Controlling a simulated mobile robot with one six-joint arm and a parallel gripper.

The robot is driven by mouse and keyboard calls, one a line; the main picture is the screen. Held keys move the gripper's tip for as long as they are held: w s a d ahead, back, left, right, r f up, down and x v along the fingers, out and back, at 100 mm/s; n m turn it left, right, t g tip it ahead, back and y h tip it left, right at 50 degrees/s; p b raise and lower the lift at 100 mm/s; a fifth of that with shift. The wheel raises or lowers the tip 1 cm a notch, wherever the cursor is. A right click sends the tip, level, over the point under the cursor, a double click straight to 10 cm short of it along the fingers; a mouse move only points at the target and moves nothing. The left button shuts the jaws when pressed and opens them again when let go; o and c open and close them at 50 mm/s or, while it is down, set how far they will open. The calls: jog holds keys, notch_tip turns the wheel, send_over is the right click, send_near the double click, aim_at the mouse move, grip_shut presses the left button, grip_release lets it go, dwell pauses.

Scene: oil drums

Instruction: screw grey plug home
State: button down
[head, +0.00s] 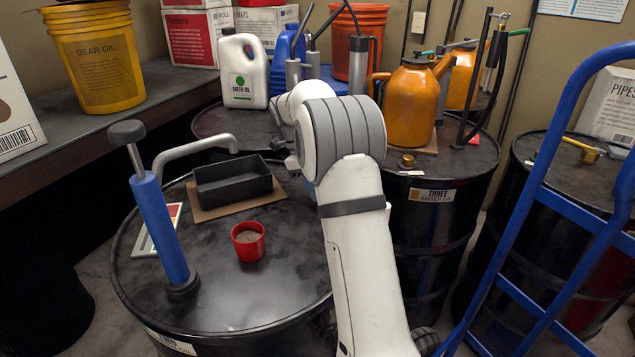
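I cannot make out the grey plug in the head view; my white arm hides part of the drum tops. The arm rises from the bottom and bends over the gap between the front-left drum (215,300) and the drum marked THREE (435,230). Small dark grey parts of what looks like my gripper (289,155) show left of the arm's thick joint, beside the black tray. Its fingers are mostly hidden, so I cannot tell whether it is open or holds anything. A brass-coloured plug (406,160) is on top of the drum marked THREE.
The front-left drum bears a blue hand pump (163,225), a red cup (248,244) and a black tray (226,187) on cardboard. Orange oil cans (409,105) and a white jug (243,75) stand behind. A blue hand truck (548,190) stands close on the right.

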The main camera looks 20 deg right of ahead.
jog(key=m+y+p, duration=0.1)
jog(key=m, duration=0.2)
jog(key=shift+s+g, duration=0.1)
jog(key=shift+g, duration=0.3)
jog(key=shift+f, duration=0.15)
jog(key=shift+r+m+y+p, duration=0.25)
jog(key=shift+m+p, duration=0.35)
jog(key=shift+m, duration=0.3)
jog(key=shift+f+m+y+p, duration=0.25)
jog(key=shift+m+y, duration=0.2)
jog(key=shift+m, duration=0.45)
jog(key=c, duration=1)
grip_release()
jog(key=shift+r, duration=0.1)
jog(key=shift+o, duration=0.2)
